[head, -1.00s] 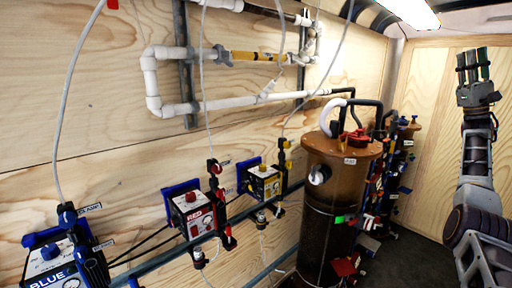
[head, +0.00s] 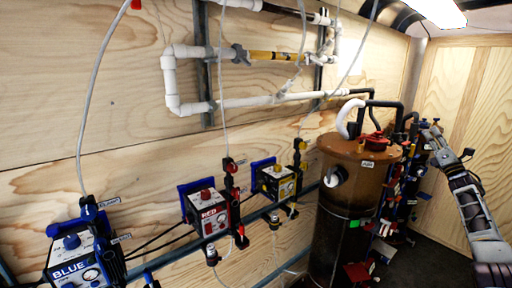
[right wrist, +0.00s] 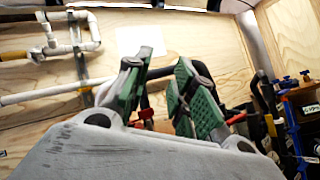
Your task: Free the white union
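White pipework (head: 215,104) runs along the plywood wall, with elbows, joints and a yellow section (head: 274,56). A white curved pipe (head: 345,115) rises from the top of the brown tank (head: 345,215). A white round fitting (head: 336,177) is on the tank's side. I cannot tell which white part is the union. My right gripper (head: 432,136) is to the right of the tank top, apart from the white pipes. In the right wrist view its green-padded fingers (right wrist: 167,80) are spread with nothing seen between them. My left gripper is out of view.
Blue (head: 78,265), red (head: 208,214) and yellow (head: 277,183) labelled pump boxes line the wall below the pipes. Hoses hang across the wall. Valves and fittings (head: 390,200) crowd the tank's right side. The floor to the right looks free.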

